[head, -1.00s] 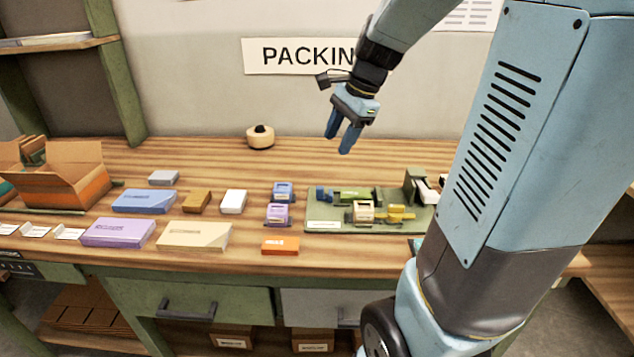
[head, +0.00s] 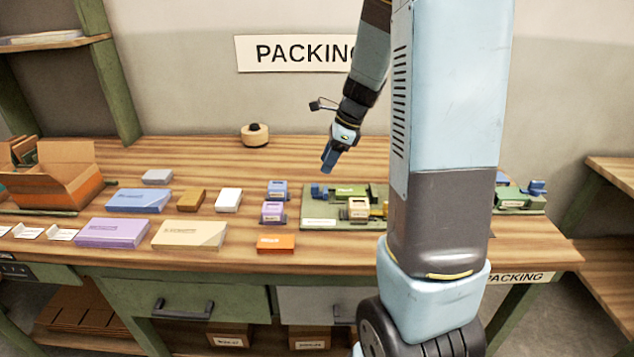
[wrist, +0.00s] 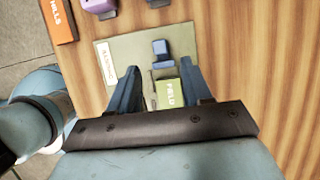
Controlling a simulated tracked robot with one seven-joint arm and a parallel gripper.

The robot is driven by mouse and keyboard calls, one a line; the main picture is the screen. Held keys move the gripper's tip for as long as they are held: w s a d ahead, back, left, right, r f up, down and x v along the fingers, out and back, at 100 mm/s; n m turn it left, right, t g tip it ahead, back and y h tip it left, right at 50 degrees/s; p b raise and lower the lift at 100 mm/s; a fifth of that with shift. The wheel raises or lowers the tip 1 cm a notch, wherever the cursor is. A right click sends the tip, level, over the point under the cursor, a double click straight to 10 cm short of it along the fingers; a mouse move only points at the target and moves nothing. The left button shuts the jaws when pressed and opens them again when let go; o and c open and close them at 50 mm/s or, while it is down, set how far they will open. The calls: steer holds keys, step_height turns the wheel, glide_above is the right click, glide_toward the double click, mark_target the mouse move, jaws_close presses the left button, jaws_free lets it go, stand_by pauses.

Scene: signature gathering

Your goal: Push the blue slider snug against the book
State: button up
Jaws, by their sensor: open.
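The blue slider (head: 320,191) stands on a flat green board (head: 318,213) on the bench. It also shows in the wrist view (wrist: 161,48), between my fingers and beyond their tips. The green book (head: 350,190), labelled FIELD in the wrist view (wrist: 168,95), lies on the same board with a small gap between it and the slider. My gripper (head: 328,160) is open and empty above the board. In the wrist view its two blue fingers (wrist: 162,75) point down on either side of the book. My arm hides the right part of the board in the head view.
A tan block (head: 358,208) sits on the board in front of the book. Purple (head: 271,212) and blue (head: 278,190) stamps and an orange box (head: 276,243) stand left of the board. Another green fixture (head: 519,198) is at the right. Bare bench lies behind the board.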

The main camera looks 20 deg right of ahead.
mark_target(316, 184)
steer(key=x, duration=0.8)
jaws_close()
stand_by(0.4)
steer(key=shift+d, duration=0.1)
